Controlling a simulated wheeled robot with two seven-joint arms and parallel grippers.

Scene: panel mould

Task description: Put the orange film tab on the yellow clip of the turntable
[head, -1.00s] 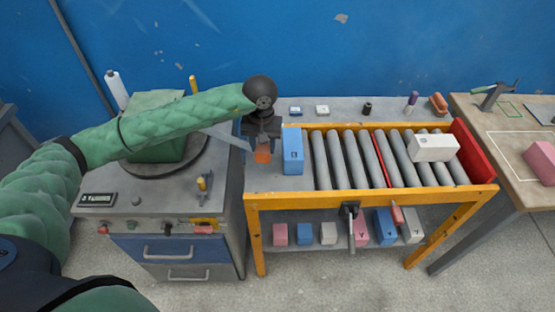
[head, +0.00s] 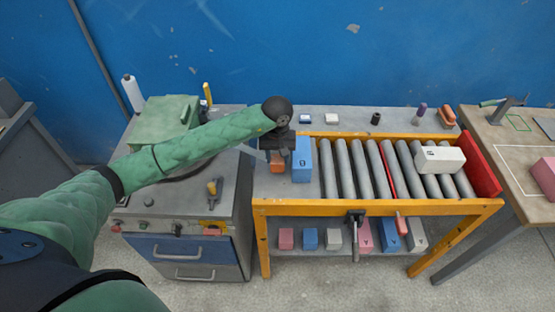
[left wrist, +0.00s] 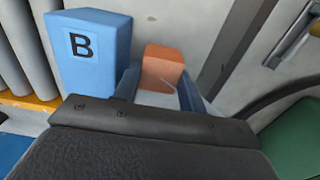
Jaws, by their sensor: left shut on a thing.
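My left gripper (head: 278,160) is shut on the orange film tab (head: 277,164), just left of a blue box marked B. In the left wrist view the orange tab (left wrist: 163,68) shows between the fingertips, beside the blue box. The turntable (head: 188,172) is a dark disc left of the gripper, largely hidden by my left arm, with a green wrapped block on it. A yellow upright piece (head: 213,188) stands in front of the turntable; I cannot tell whether it is the clip. My right gripper is not in view.
The blue box (head: 301,160) stands close to the gripper's right. Beyond it is a roller conveyor (head: 385,206) with an orange frame and a white box (head: 440,159). A yellow post (head: 207,93) and a white roll (head: 131,94) stand behind the turntable. Several boxes sit on the lower shelf.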

